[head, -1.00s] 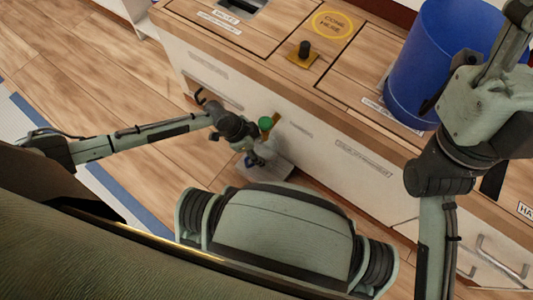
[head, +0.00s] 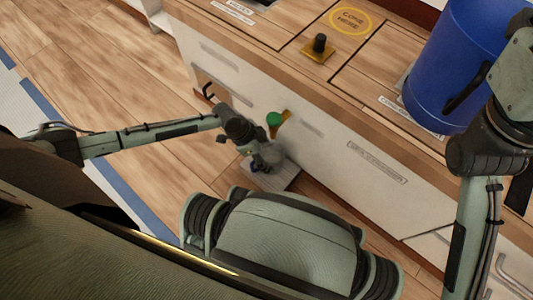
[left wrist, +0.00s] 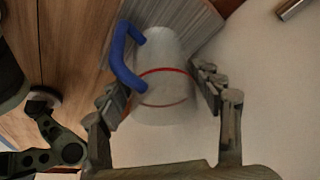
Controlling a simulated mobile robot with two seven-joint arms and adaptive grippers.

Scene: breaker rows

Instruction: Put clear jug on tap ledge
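The clear jug (left wrist: 165,95) is see-through, with thin red bands and a blue handle (left wrist: 125,62). In the left wrist view it is between the fingers of my left gripper (left wrist: 165,88), which look closed around its sides. In the head view my left gripper (head: 260,158) is low at the cabinet front, over the grey tap ledge (head: 288,176). The jug is mostly hidden there. The tap ledge also shows behind the jug in the left wrist view (left wrist: 205,35). I cannot tell whether the jug touches it. My right gripper is out of frame.
A tap with a green knob (head: 274,119) sticks out of the cabinet front (head: 340,150) just above the ledge. A blue container (head: 440,85) and a black knob on a yellow plate (head: 319,43) are on the counter. Open wooden floor (head: 90,60) lies left.

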